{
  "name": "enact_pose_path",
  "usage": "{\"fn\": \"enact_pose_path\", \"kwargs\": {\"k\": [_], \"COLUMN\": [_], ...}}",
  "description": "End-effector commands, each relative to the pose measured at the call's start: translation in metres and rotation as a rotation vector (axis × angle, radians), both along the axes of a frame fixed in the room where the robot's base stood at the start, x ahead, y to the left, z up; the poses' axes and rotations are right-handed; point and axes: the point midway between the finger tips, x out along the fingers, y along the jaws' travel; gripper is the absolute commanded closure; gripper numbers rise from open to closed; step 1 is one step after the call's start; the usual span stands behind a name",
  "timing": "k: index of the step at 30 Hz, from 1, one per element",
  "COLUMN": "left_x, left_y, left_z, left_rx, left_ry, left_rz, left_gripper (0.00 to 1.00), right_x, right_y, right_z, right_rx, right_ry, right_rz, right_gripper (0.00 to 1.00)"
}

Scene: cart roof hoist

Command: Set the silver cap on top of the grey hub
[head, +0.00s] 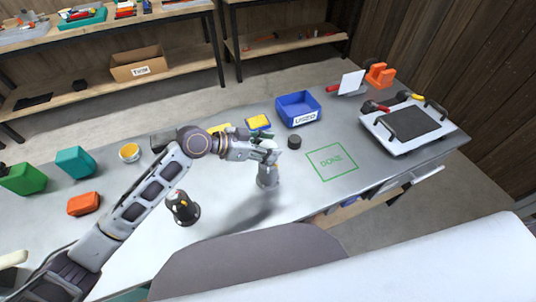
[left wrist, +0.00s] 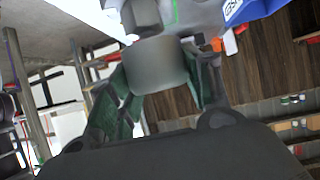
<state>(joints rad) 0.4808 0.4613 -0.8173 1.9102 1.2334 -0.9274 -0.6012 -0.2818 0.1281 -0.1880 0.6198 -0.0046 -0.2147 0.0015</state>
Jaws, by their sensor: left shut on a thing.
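My left gripper (head: 268,153) is shut on the silver cap, a smooth light-grey cylinder (left wrist: 156,67) between its dark green fingers in the left wrist view. A grey upright piece (head: 267,177), which looks like the hub, stands on the table directly below the gripper in the head view. In the left wrist view a darker grey block shape (left wrist: 141,16) borders the cap at the top edge. I cannot tell whether cap and hub touch; the fingers hide the join. My right gripper is not in view.
A short dark cylinder (head: 294,142) stands close right of the gripper, before a blue bin (head: 298,109). A green DONE square (head: 331,162) is empty. A white tray with handles (head: 451,137) lies at right.

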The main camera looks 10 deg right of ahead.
Motion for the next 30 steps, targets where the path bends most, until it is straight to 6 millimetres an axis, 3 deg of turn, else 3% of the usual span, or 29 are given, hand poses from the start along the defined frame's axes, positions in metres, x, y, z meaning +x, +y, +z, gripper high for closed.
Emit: {"fn": "enact_pose_path", "kwargs": {"k": [11,23,30], "left_x": [0.0,-0.001,-0.001], "left_y": [0.0,0.0,0.0], "left_z": [-0.003,-0.037,-0.04], "left_rx": [0.0,0.0,0.0], "left_ry": [0.0,0.004,0.001], "left_rz": [-0.001,0.0,0.0], "left_gripper": [0.71,0.71,0.71], "right_x": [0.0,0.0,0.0], "right_y": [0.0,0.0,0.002], "right_z": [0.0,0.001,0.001], "right_rx": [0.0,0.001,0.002], "right_ry": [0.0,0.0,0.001], "right_rz": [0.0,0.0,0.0], "right_gripper": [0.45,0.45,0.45]}}
